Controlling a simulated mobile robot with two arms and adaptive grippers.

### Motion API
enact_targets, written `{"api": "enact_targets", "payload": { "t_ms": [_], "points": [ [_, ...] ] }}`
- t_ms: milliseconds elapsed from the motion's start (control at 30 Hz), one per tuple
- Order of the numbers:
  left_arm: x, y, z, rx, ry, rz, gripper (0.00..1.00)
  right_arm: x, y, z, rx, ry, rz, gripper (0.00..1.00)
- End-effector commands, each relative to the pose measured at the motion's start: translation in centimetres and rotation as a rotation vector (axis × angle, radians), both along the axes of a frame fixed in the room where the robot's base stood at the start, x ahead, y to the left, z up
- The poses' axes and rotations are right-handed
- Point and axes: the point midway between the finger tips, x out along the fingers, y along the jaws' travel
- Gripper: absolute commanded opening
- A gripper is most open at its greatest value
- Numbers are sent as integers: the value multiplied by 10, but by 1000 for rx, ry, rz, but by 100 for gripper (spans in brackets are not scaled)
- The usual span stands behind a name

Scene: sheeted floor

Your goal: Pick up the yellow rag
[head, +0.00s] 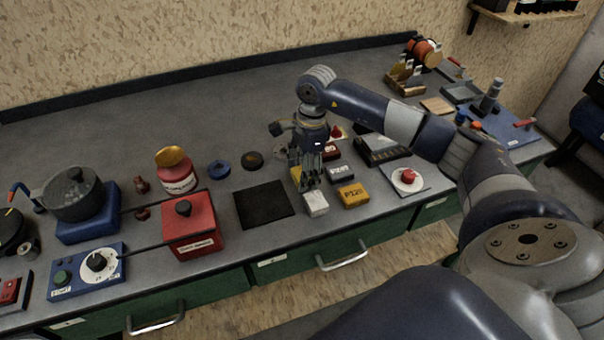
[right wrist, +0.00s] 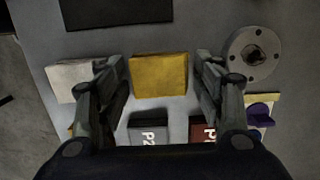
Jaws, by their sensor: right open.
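The yellow rag (right wrist: 158,75) looks like a folded, flat block on the grey bench. In the right wrist view it lies between the two spread fingers of my right gripper (right wrist: 160,90), with clear gaps on both sides. In the head view my right gripper (head: 309,182) points down over it and hides most of it; a yellow edge (head: 296,174) shows at the left of the fingers. The right gripper is open and empty. My left gripper is not in view.
Close by are a white block (head: 316,204), a yellow P120 block (head: 353,195), a grey block (head: 341,172), a red block (right wrist: 203,134) and a round grey disc (right wrist: 255,53). A black mat (head: 264,205) lies left. A red box (head: 190,226) stands further left.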

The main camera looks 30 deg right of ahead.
Motion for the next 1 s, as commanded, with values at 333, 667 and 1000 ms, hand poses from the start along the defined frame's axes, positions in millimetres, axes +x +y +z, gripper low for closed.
{"api": "enact_targets", "payload": {
  "t_ms": [333, 667, 1000],
  "points": [
    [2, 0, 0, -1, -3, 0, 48, 0, 0, 1, 1, 0, 0, 27],
    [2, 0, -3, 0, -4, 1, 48, 0, 0, 5, 1, -1, 0, 27],
    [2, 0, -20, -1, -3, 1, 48, -21, -1, 35, -2, 1, 2, 27]
  ]
}}
